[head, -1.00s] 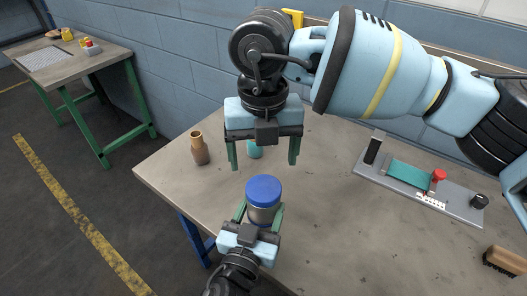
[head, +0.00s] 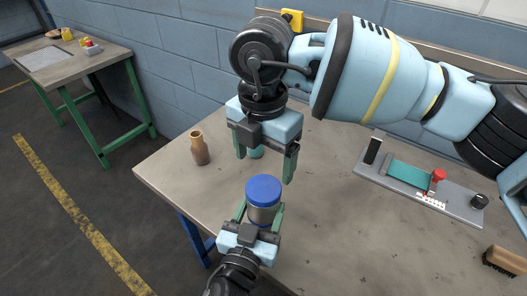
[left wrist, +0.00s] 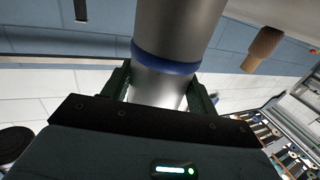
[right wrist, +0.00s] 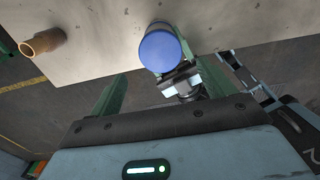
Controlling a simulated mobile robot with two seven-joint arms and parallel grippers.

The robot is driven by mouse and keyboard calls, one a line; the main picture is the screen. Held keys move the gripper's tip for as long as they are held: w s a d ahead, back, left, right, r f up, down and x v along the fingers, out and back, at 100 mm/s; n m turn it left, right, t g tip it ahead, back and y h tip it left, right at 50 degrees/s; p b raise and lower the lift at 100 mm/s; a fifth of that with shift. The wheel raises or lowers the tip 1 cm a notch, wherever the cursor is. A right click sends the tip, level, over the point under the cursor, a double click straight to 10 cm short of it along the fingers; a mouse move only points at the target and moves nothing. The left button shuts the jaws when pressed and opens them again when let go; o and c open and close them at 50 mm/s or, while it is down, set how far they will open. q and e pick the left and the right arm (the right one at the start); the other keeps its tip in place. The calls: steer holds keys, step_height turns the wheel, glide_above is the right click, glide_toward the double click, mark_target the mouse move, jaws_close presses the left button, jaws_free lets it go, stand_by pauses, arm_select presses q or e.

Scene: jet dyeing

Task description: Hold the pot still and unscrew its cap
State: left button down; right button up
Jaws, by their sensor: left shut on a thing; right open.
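The pot is a metal cylinder (head: 263,213) with a blue cap (head: 263,190) on top. It stands upright between the fingers of my left gripper (head: 248,220), which is shut on its body. The left wrist view shows the metal body (left wrist: 165,88) with a blue band between the green fingers. My right gripper (head: 265,167) is open and empty above and behind the pot, pointing down. In the right wrist view the blue cap (right wrist: 160,50) shows beyond the open fingers (right wrist: 150,95), apart from them.
A brown bottle (head: 199,147) stands at the left of the table (head: 330,225). A fixture with a red knob (head: 438,175) and a brush (head: 505,261) are at right.

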mark_target(264, 187)
steer(key=shift+f, duration=3.6)
